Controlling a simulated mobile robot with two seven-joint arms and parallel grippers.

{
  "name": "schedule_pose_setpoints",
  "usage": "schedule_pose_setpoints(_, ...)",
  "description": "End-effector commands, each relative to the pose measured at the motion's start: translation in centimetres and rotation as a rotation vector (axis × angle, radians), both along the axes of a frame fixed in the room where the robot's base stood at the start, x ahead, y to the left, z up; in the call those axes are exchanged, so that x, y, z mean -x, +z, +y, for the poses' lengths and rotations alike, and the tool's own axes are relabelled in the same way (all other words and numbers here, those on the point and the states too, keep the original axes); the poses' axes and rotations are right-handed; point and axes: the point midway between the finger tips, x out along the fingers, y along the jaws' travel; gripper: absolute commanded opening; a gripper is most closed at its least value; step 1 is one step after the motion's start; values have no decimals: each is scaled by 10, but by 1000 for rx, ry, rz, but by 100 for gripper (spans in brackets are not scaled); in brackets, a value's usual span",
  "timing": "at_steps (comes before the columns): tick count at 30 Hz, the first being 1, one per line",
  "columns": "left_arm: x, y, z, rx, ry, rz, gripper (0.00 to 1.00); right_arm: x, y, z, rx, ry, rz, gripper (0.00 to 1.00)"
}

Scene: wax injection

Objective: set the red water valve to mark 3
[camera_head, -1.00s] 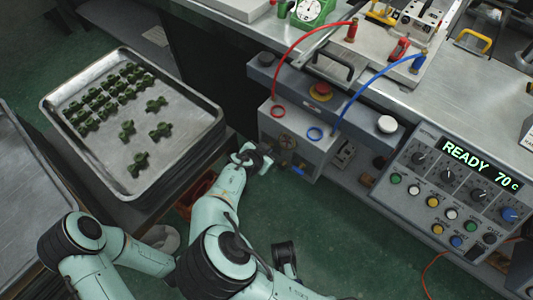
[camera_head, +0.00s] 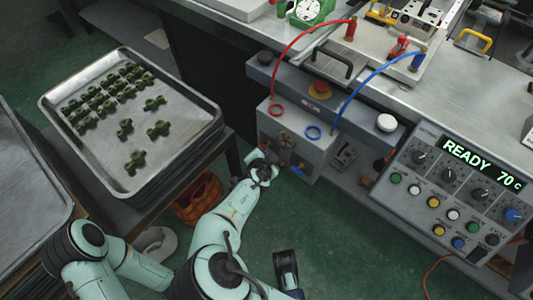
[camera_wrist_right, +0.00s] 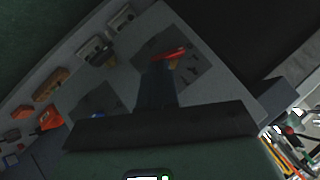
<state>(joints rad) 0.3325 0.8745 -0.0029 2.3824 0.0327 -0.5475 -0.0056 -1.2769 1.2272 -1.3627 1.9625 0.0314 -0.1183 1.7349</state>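The red water valve's handle (camera_wrist_right: 170,54) shows in the right wrist view as a small red lever with a yellowish base, on a dark patch of a grey panel. My right gripper (camera_wrist_right: 157,66) shows there as one narrow dark finger column with no gap, so it looks shut. Its tip lies just beside the red handle in the picture; contact cannot be told. In the head view my right gripper (camera_head: 268,167) is at the lower left of the grey valve box (camera_head: 308,150), and I cannot make out the red handle. Valve marks are unreadable.
A blue handle (camera_head: 298,169) sits low on the box. Red (camera_head: 283,66) and blue (camera_head: 372,80) hoses arch above it. A control panel reading READY 70 (camera_head: 470,165) is at right. A metal tray (camera_head: 195,125) with green pieces stands left.

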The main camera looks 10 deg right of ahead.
Motion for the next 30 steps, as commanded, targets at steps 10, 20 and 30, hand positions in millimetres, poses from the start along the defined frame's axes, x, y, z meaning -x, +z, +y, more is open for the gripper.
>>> schedule_pose_setpoints(10, 6, -6, 1, 0, 3, 21, 43, 0, -3, -1, -65, -1, -83, 0)
schedule_pose_setpoints(20, 9, -8, 2, 1, 3, 30, 43, 0, -5, -1, -115, -2, -148, 0)
schedule_pose_setpoints(30, 10, -8, 2, 0, 3, 32, 43, 0, -8, -1, -166, -2, -211, 0)
